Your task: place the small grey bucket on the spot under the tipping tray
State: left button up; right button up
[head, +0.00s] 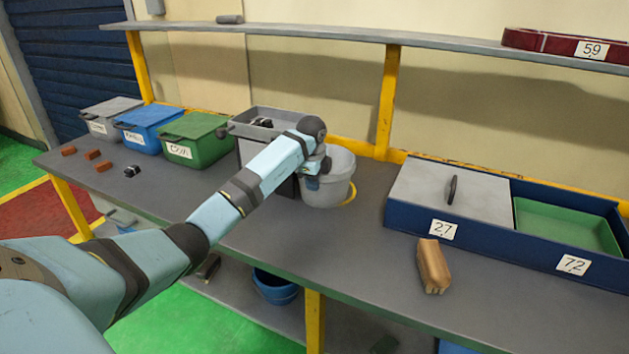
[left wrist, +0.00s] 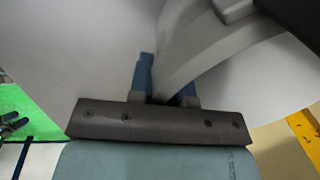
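The small grey bucket (head: 334,185) is upright at the bench's middle, with a yellow band low on its right side. It is beside and in front of the tipping tray (head: 262,116), a grey open tray on a dark stand with a knob at its left. My left gripper (head: 316,178) reaches down at the bucket's left edge. In the left wrist view, its blue fingers (left wrist: 165,85) are close together with the grey bucket rim (left wrist: 205,55) between them. The right finger is mostly hidden by the rim. The spot under the tray is hidden by my arm. My right gripper is out of view.
Labelled lidded bins, grey, blue and green (head: 198,137), stand at left. Small orange blocks (head: 92,154) lie before them. At right are a blue divided case (head: 510,240) and a brown block (head: 433,266). A shelf (head: 350,35) runs above; a blue bucket (head: 275,287) is below.

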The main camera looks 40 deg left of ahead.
pick_arm(q)
jog(key=shift+o, duration=0.6)
jog(key=shift+r, duration=0.1)
notch_tip(320, 180, up, 12)
jog(key=s, duration=0.1)
jog(key=shift+s+d, duration=0.2)
jog(key=shift+d, duration=0.1)
